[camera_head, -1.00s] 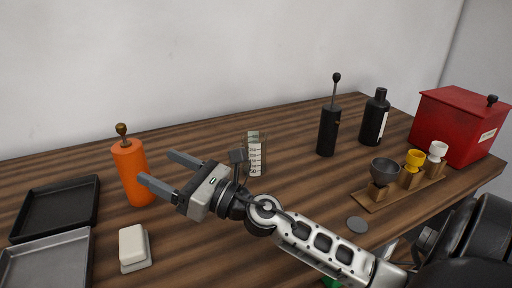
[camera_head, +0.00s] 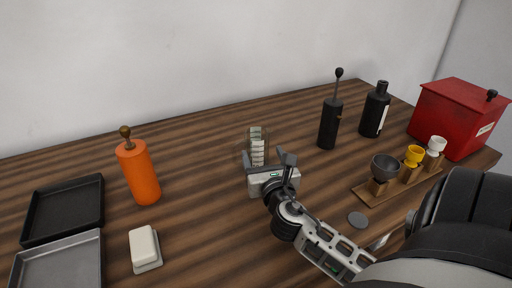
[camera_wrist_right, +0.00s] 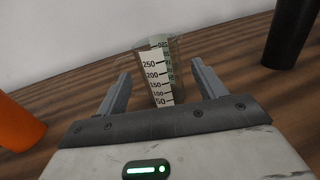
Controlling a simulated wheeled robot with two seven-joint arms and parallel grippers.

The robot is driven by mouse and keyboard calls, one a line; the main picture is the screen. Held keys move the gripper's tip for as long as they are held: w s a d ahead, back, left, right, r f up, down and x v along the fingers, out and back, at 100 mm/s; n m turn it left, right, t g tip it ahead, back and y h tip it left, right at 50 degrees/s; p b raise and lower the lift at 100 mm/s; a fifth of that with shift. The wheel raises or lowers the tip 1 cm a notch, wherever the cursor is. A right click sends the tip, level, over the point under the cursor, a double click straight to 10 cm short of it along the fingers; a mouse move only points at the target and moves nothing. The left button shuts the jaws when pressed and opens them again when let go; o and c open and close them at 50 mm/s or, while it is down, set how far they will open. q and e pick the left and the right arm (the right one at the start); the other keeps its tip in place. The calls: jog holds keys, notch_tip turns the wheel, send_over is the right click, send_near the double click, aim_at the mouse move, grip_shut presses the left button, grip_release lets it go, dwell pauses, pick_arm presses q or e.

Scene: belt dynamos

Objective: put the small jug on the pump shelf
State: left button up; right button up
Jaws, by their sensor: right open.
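The small jug (camera_head: 257,138) is a clear measuring beaker with a white number scale. It stands upright on the wooden table near the middle. In the right wrist view the jug (camera_wrist_right: 157,70) shows between and just beyond the two fingers. My right gripper (camera_head: 267,158) is open, and its fingers point toward the jug from the near side. The fingers also show apart in the right wrist view (camera_wrist_right: 161,75); I cannot tell whether they flank the jug. No shelf that I can name as the pump shelf is in view. My left gripper is out of view.
An orange bottle (camera_head: 140,175), a white block (camera_head: 144,245) and two trays (camera_head: 64,208) are at left. A black pump bottle (camera_head: 329,126), a black bottle (camera_head: 375,113), a wooden stand with small cups (camera_head: 372,196) and a red box (camera_head: 455,120) are at right.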

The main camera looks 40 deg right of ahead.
jog(key=x, duration=0.6)
jog(key=shift+w+d+f, duration=0.1)
jog(key=shift+w+f, duration=0.2)
jog(key=shift+f, duration=0.05)
jog(key=c, duration=0.9)
jog(key=shift+c, duration=0.2)
